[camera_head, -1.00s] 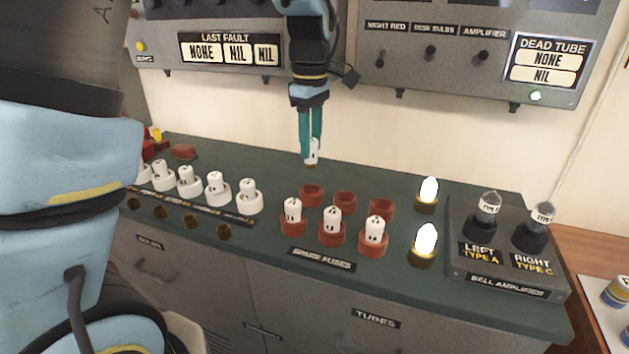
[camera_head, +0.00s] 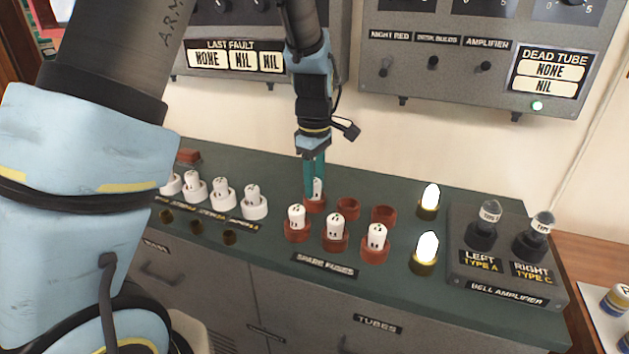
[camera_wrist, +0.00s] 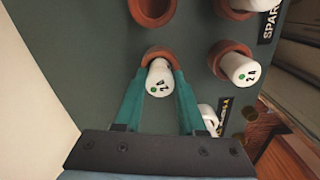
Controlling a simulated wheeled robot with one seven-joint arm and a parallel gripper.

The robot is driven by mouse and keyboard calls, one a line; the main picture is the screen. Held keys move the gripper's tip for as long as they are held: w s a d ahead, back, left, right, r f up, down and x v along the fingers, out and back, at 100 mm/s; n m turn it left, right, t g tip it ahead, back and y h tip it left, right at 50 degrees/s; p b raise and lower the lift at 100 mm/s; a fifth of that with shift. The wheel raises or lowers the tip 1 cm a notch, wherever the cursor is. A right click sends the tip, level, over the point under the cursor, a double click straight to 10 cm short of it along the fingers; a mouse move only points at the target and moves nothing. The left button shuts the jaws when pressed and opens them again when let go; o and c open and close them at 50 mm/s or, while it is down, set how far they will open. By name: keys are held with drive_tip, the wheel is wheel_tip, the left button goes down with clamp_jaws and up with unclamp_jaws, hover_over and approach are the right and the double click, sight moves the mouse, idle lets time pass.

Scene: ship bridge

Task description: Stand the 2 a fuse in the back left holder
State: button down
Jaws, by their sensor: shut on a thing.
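The 2 A fuse is a white cylinder (camera_head: 318,187) with a green dot and "2A" on its top, which reads in the wrist view (camera_wrist: 160,80). My gripper (camera_head: 315,178) is shut on it, with a teal finger on each side. The fuse stands at the back left holder (camera_head: 315,204), a red-brown ring, its lower end at or inside the ring's mouth. In the wrist view the holder's rim (camera_wrist: 157,53) shows around the fuse's far end, and the fuse looks slightly tilted. How deep it sits is hidden.
The back middle holder (camera_head: 348,208) and back right holder (camera_head: 383,215) are empty. Front holders carry white fuses, the left one (camera_head: 297,216) close to my gripper. White-based fuses (camera_head: 254,199) stand to the left, lit tubes (camera_head: 429,197) to the right.

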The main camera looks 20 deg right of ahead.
drive_tip(key=shift+f, duration=0.2)
drive_tip(key=c, duration=0.5)
unclamp_jaws()
wheel_tip(320, 180, up, 13)
drive_tip(key=b, duration=0.2)
drive_tip(key=shift+f, duration=0.15)
drive_tip(key=s+a+f+m, duration=0.1)
drive_tip(key=a+f+m, duration=0.1)
drive_tip(key=a, duration=0.8)
drive_tip(key=s+a+f+m+t, duration=0.1)
drive_tip(key=a+f+m, duration=0.2)
drive_tip(key=a, duration=0.7)
drive_tip(key=s+a+f+m, duration=0.2)
drive_tip(key=a+f+m, duration=0.1)
drive_tip(key=a, duration=0.7)
drive_tip(key=shift+f+t, duration=0.3)
drive_tip(key=shift+f, duration=0.55)
drive_tip(key=shift+a, duration=0.1)
